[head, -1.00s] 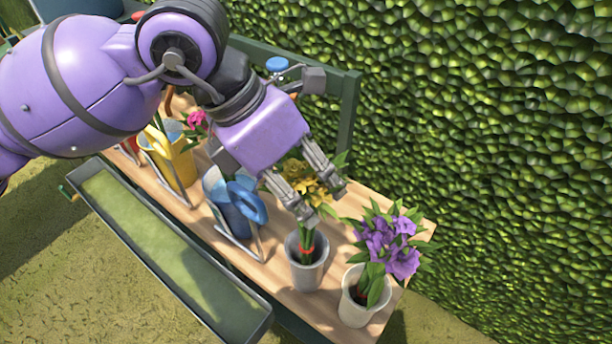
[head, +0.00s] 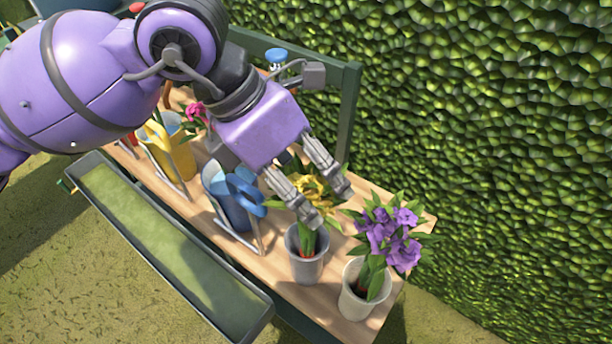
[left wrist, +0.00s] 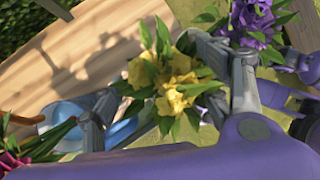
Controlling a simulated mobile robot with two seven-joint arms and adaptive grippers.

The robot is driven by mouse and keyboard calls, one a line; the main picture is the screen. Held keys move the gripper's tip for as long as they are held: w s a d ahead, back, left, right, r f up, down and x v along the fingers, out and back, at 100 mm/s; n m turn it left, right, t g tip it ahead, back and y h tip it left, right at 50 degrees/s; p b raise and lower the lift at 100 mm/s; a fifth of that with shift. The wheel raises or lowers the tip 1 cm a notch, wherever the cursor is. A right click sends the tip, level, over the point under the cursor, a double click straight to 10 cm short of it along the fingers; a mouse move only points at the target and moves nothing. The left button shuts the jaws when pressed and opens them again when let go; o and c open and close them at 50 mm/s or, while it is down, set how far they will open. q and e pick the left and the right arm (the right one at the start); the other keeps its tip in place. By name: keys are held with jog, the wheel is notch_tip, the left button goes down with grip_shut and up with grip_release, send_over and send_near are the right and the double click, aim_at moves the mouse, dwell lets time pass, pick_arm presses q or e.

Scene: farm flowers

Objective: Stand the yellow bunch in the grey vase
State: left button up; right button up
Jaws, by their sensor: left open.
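The yellow bunch (head: 312,186) stands upright in the grey vase (head: 308,266), its green stems and red band at the vase's mouth. My left gripper (head: 329,203) is open, its two fingers spread on either side of the yellow blossoms. In the left wrist view the yellow bunch (left wrist: 175,85) shows between the open fingers of my left gripper (left wrist: 165,88). Its stems and the grey vase cannot be made out there, behind the blossoms. I cannot tell whether a finger still touches leaves. My right gripper is not in view.
A white pot (head: 362,295) with purple flowers (head: 393,236) stands close to the right of the vase. A trough (head: 165,245) runs along the front; a hedge rises behind.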

pick_arm(q)
jog(key=v, duration=1.2)
dwell(0.6)
